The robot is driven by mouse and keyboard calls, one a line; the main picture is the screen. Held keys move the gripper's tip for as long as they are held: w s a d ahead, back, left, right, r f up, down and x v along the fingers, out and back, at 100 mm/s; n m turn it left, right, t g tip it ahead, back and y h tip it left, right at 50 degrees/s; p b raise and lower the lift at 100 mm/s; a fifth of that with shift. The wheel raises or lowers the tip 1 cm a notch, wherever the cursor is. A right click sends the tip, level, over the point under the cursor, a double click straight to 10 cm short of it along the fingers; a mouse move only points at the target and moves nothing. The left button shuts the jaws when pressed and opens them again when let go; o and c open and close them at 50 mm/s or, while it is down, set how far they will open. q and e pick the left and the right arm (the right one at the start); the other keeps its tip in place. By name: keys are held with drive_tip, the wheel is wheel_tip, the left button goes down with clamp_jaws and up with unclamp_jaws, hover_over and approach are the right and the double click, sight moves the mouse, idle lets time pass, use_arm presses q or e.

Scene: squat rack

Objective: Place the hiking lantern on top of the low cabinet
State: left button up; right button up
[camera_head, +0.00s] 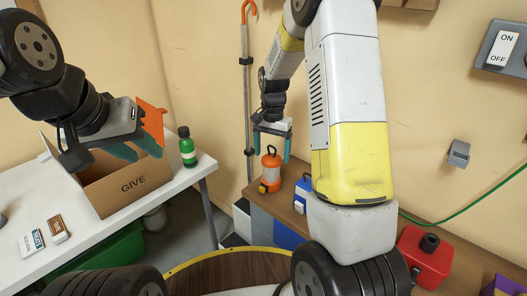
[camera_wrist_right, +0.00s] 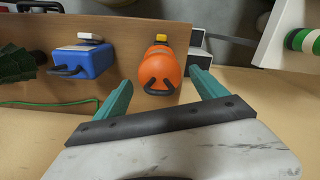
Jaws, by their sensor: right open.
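The orange hiking lantern (camera_head: 271,168) stands upright on a brown wooden top (camera_head: 290,212) by the wall, beside a blue cooler. In the right wrist view the lantern (camera_wrist_right: 160,68) shows from above, with its dark handle towards me. My right gripper (camera_head: 271,150) is open above the lantern; in its wrist view the two teal fingers (camera_wrist_right: 160,85) are spread to either side of it, with nothing held. My left gripper (camera_head: 138,143) is open and empty over the cardboard box. I cannot tell whether the brown top belongs to the low cabinet.
The blue and white cooler (camera_head: 303,198) is right of the lantern, and a red can (camera_head: 424,258) is farther right. A pole (camera_head: 247,95) leans behind on the left. A white table (camera_head: 100,225) holds the box (camera_head: 130,185) and a green bottle (camera_head: 187,148).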

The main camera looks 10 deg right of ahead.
wheel_tip(320, 180, up, 7)
drive_tip(key=shift+f, duration=0.1)
drive_tip(key=s+r+n+t+y, duration=0.2)
drive_tip(key=s+r+n+t, duration=0.15)
drive_tip(key=s+r, duration=0.85)
drive_tip(key=s+a+r+n+t, duration=0.1)
drive_tip(key=s+n, duration=0.1)
drive_tip(key=s, duration=0.4)
drive_tip(key=s+r+n+t, duration=0.1)
drive_tip(key=s+n, duration=0.1)
drive_tip(key=s, duration=0.5)
drive_tip(key=shift+a+r+t, duration=0.3)
drive_tip(key=shift+a+t, duration=0.05)
